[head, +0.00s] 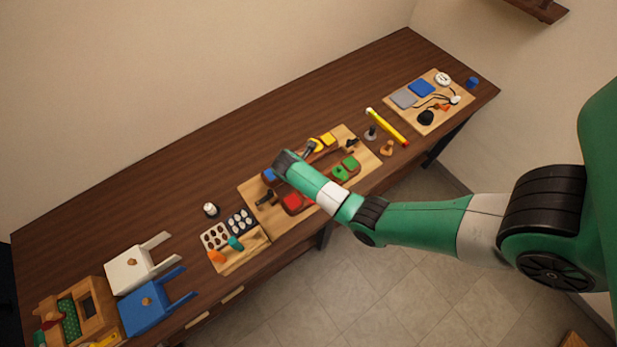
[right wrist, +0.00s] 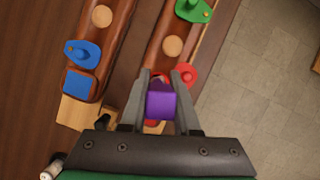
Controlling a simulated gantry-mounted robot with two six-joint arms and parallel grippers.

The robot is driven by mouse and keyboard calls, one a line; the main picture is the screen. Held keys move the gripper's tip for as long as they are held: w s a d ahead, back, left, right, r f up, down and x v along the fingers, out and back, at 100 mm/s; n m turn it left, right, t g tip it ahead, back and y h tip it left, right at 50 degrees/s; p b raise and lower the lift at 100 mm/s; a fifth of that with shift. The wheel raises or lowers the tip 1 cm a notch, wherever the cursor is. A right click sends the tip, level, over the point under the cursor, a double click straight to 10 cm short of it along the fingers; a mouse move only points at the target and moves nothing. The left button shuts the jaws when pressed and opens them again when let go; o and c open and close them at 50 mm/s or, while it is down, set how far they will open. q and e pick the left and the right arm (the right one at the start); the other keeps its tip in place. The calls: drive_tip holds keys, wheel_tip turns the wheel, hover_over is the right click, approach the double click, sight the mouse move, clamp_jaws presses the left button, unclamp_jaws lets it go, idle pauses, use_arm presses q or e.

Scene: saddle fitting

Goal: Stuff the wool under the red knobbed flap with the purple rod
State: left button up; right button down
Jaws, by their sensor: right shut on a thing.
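The red flap (head: 292,202) sits on the near leather strip of the middle board in the head view. In the right wrist view its rounded red knob (right wrist: 188,73) shows beside the right finger, and more red shows below the purple rod. My right gripper (right wrist: 161,78) is shut on the purple rod (right wrist: 161,105), seen nearly end-on between the fingers and over the red flap. Whether the rod touches the flap I cannot tell. The wool cannot be made out. In the head view my right arm's wrist hides the right gripper and rod. My left gripper is not in view.
The green flap (right wrist: 194,10) lies farther along the same strip, and the blue flap (right wrist: 82,53) on the neighbouring strip. A tray with egg-shaped pieces (head: 228,232) stands left of the board. A yellow stick (head: 387,126) lies to its right. The table behind is clear.

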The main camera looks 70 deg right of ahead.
drive_tip(key=shift+r+p, duration=1.35)
drive_tip(key=shift+r, duration=0.25)
drive_tip(key=shift+r+p, duration=0.5)
drive_tip(key=shift+r, duration=0.7)
